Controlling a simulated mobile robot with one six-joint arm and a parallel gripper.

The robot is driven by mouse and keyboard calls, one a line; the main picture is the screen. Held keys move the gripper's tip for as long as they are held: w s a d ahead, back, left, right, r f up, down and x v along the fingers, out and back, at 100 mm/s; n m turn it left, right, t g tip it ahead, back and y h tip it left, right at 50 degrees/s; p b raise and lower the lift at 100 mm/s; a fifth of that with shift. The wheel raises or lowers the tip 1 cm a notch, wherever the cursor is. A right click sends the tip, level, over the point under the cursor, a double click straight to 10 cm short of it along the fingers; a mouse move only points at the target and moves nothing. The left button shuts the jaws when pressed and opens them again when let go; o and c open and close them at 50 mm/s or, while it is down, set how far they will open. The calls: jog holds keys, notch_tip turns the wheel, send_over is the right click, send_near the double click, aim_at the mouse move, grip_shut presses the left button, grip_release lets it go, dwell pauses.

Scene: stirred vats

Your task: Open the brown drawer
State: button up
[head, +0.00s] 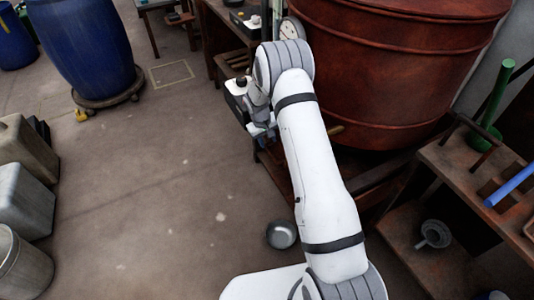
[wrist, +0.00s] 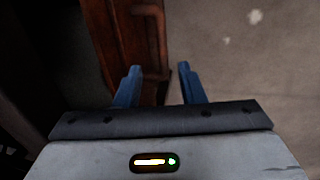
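The brown drawer (wrist: 125,35) shows its reddish-brown wooden front in the upper middle of the wrist view. A bar handle (wrist: 160,40) of similar colour stands out along its right side. My gripper (wrist: 158,70) has two blue fingers, apart with a gap between them. The left finger overlaps the drawer front and the right one is over bare floor. The handle lies ahead of the gap; I cannot tell whether it is touched. In the head view my gripper (head: 263,131) is low beside the big vat, and my arm hides most of the drawer there.
A large rust-red vat (head: 390,60) stands right of my arm. A wooden bench (head: 460,165) with green and blue tools is at the right. A grey bowl (head: 281,235) lies on the floor. Blue barrels (head: 85,45) stand at the left, with open floor between.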

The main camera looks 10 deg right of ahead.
aim_at(270, 153)
jog(key=f, duration=0.2)
jog(key=f+b, duration=0.1)
jog(key=f, duration=0.2)
jog(key=d+f, duration=0.1)
jog(key=f, duration=0.1)
jog(key=shift+w+f+b, duration=0.25)
jog(key=shift+f+b, duration=0.15)
grip_shut()
